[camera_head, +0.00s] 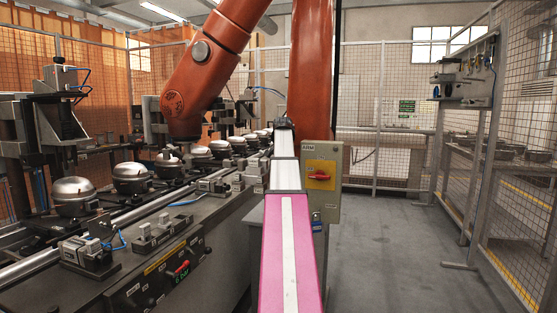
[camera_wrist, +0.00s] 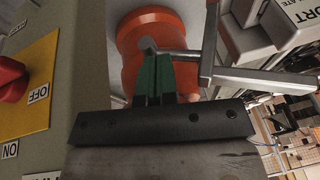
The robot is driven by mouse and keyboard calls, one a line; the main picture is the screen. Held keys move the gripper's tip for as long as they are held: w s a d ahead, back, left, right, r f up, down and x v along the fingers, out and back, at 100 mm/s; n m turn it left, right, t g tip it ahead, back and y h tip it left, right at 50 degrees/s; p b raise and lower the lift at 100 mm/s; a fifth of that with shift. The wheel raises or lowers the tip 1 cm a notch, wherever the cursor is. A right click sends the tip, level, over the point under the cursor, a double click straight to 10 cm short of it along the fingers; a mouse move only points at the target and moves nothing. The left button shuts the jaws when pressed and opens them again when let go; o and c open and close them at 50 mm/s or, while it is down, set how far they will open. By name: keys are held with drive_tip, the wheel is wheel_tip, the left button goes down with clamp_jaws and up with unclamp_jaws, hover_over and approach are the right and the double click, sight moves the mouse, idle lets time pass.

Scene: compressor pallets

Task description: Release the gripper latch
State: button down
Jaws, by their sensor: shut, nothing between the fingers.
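My gripper (camera_wrist: 153,62) shows in the wrist view as two green fingers rising from a black bar. The fingers are shut together with nothing between them. A grey metal rod bracket (camera_wrist: 208,60) stands just beyond and right of the fingertips. One rod runs left to a rounded end (camera_wrist: 148,46) right by the tips; I cannot tell whether they touch. I cannot tell for sure which part is the gripper latch. In the head view, my pink arm reaches forward and the fingers are too small to make out.
A control box (camera_head: 333,150) with a red switch (camera_head: 319,175) on a yellow plate stands just right of my arm. An orange robot arm (camera_head: 215,45) hangs over the line of compressors (camera_head: 131,178) at left. The floor (camera_head: 390,245) at right is clear, with mesh fencing beyond.

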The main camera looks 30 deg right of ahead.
drive_tip(key=shift+s+d+f+t+y, duration=0.15)
drive_tip(key=shift+s+f+t+y, duration=0.15)
drive_tip(key=shift+f+t, duration=0.1)
drive_tip(key=shift+s+d+f, duration=0.1)
drive_tip(key=shift+d+f, duration=0.05)
drive_tip(key=shift+f, duration=0.25)
drive_tip(key=v, duration=1.1)
idle(0.6)
